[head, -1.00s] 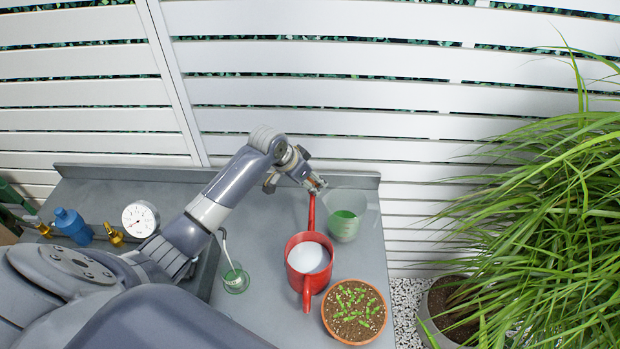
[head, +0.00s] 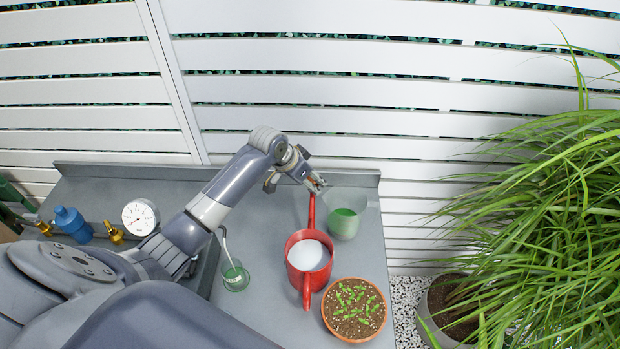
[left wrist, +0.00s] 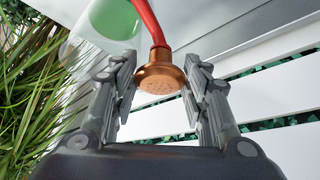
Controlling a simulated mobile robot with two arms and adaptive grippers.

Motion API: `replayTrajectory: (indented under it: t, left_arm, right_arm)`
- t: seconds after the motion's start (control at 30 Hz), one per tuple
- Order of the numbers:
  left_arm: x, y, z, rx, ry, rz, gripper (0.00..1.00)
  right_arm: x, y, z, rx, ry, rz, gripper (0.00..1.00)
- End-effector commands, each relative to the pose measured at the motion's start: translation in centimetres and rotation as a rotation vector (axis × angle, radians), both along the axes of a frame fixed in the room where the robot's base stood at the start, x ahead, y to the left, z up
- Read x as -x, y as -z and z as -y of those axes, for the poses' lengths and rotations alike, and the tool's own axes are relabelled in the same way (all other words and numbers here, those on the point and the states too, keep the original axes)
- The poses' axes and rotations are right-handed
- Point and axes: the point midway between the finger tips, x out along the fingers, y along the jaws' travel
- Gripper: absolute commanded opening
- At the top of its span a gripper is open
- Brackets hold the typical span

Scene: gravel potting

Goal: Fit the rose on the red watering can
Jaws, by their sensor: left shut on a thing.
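The red watering can (head: 293,273) stands upright on the grey bench, its inside pale. Its handle is toward me and its thin spout (head: 311,210) points to the back. My left gripper (head: 318,187) is at the spout's far end. In the left wrist view the copper rose (left wrist: 158,76), with its holed face toward the camera, sits between the fingers of my left gripper (left wrist: 160,82), which is shut on it. The rose's neck meets the end of the red spout (left wrist: 149,20); how far it is seated is hidden. My right gripper is not in view.
A seedling pot (head: 354,310) is right of the can, and a small glass (head: 235,277) left. A white slatted fence is behind.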

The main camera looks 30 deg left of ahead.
Motion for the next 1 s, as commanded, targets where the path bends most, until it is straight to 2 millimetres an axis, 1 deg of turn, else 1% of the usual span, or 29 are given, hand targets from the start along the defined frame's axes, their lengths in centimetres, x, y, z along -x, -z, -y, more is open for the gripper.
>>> replayTrajectory:
  t: [0.23, 0.27, 0.3, 0.33, 0.37, 0.6, 0.63, 0.67, 0.73, 1.0]
  left_arm:
    - [0.01, 0.00, -0.01, 0.000, 0.000, 0.000, 0.20]
    - [0.01, 0.00, -0.01, 0.000, 0.000, 0.000, 0.47]
    - [0.01, 0.00, -0.01, 0.000, 0.000, 0.000, 0.56]
    - [0.01, 0.00, -0.01, 0.000, 0.000, 0.000, 0.63]
    - [0.01, 0.00, -0.02, 0.000, 0.000, 0.000, 0.66]
    - [0.01, 0.00, -0.01, 0.000, 0.000, -0.001, 0.66]
    - [0.02, 0.02, -0.02, 0.000, 0.000, -0.001, 0.70]
    - [0.02, 0.02, -0.02, 0.000, 0.000, -0.001, 0.77]
    - [0.02, 0.02, -0.02, 0.000, 0.000, -0.001, 0.86]
    - [0.01, 0.01, -0.02, 0.000, 0.000, -0.001, 0.86]
  right_arm:
    - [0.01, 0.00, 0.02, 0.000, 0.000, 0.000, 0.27]
    - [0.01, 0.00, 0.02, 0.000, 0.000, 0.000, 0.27]
    - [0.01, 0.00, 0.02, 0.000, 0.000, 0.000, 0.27]
    - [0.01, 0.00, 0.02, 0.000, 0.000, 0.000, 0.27]
    - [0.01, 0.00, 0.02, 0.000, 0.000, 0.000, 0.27]
    - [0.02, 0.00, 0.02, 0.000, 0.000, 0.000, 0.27]
    - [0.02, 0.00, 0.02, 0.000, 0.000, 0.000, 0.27]
    - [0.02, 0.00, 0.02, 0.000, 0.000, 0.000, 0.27]
    - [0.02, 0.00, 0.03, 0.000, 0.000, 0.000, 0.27]
    - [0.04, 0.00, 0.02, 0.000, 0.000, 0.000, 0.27]
